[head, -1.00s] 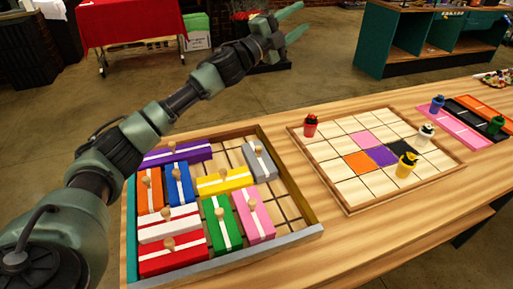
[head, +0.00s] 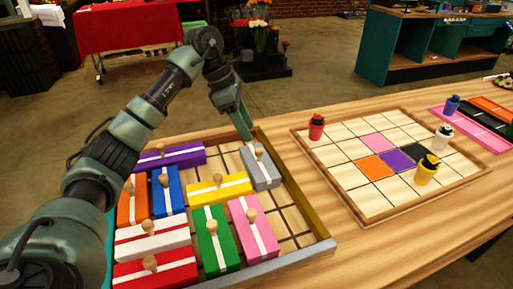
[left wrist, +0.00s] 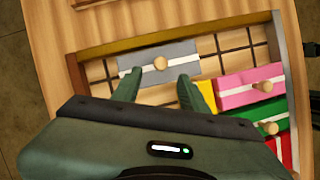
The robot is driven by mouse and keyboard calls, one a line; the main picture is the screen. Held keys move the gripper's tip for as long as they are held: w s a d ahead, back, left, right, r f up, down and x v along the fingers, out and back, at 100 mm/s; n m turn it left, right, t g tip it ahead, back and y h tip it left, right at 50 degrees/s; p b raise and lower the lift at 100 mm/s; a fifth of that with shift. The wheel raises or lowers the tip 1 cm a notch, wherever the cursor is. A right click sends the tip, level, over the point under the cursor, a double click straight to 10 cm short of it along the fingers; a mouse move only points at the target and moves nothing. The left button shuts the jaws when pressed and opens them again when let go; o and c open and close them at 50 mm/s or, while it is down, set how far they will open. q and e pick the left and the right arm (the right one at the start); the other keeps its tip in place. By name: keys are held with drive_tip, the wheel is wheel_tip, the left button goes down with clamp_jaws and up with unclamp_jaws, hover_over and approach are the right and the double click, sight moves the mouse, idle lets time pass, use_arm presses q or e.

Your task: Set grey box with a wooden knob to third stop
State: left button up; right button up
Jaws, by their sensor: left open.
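The grey box (head: 262,174) with a white stripe and a wooden knob (head: 258,151) sits in the sliding-block tray (head: 294,254), at its far right part against the rim. It also shows in the left wrist view (left wrist: 183,50), with its knob (left wrist: 160,64) near the middle. My left gripper (head: 246,137) points down at the far end of the grey box. In the left wrist view its two fingers (left wrist: 157,88) are apart, with the knob ahead of and between them, not gripped. My right gripper is not in view.
Purple (head: 170,158), yellow (head: 220,188), pink (head: 253,230), green (head: 216,240) and other knobbed boxes fill much of the tray. Bare gridded floor (head: 289,212) lies right of the grey and pink boxes. A second board (head: 368,205) with small flowerpots stands to the right.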

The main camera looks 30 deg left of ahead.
sight(258, 149)
use_arm(q)
drive_tip(key=p+x, duration=0.1)
drive_tip(key=x, duration=0.6)
drive_tip(key=shift+d+f, duration=0.15)
drive_tip(key=shift+f, duration=0.05)
clamp_jaws()
idle(1.2)
